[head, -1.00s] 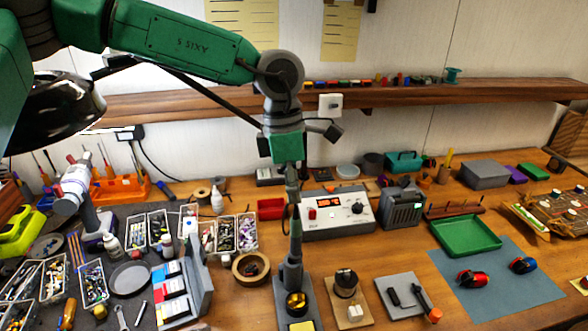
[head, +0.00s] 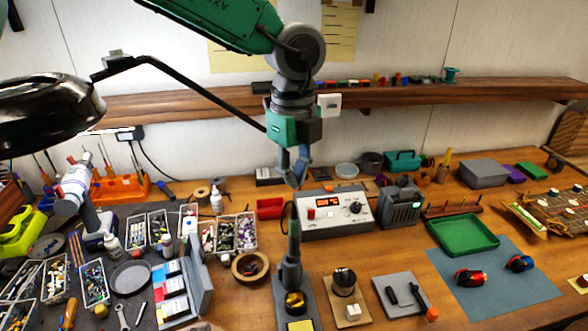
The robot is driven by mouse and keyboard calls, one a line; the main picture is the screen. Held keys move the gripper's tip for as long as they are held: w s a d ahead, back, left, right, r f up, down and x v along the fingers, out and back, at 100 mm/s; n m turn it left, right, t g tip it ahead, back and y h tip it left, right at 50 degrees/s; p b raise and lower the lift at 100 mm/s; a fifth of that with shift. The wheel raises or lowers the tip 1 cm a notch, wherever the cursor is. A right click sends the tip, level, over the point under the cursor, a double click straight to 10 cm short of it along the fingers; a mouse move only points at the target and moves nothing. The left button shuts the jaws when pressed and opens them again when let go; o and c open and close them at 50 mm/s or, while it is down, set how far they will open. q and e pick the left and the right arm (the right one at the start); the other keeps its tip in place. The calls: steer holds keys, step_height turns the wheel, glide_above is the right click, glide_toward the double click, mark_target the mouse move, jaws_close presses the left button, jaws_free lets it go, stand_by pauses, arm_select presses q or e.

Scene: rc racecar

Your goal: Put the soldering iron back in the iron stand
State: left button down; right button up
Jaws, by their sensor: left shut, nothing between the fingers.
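The soldering iron (head: 294,238) shows in the head view as a slim dark grey-green handle standing upright in the iron stand's holder. The iron stand (head: 310,308) has a grey base with a brass-coloured ball and a yellow pad at the front of the bench. The iron's lower part is hidden inside the holder. My left gripper (head: 299,172) is shut and empty, pointing down above the iron's top end, with a gap between them in the picture. My right gripper is not in view.
A soldering station (head: 334,214) stands behind the stand. A small brown holder (head: 347,287) and a grey pad with tools (head: 399,296) are at its right. A parts case (head: 200,285) and a tape roll (head: 250,266) are at its left. A black lamp (head: 45,112) overhangs the left side.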

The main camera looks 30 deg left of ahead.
mark_target(293, 209)
arm_select(q)
steer(key=n, duration=0.4)
steer(key=shift+r, duration=0.35)
steer(key=f+b, duration=0.4)
steer(key=f, duration=0.1)
steer(key=shift+a, duration=0.2)
steer(key=shift+d+f+b, duration=0.1)
steer(key=shift+f+b, duration=0.45)
steer(key=shift+r, duration=0.1)
steer(key=shift+f, duration=0.35)
steer(key=shift+s+f, duration=0.1)
steer(key=shift+f, duration=0.15)
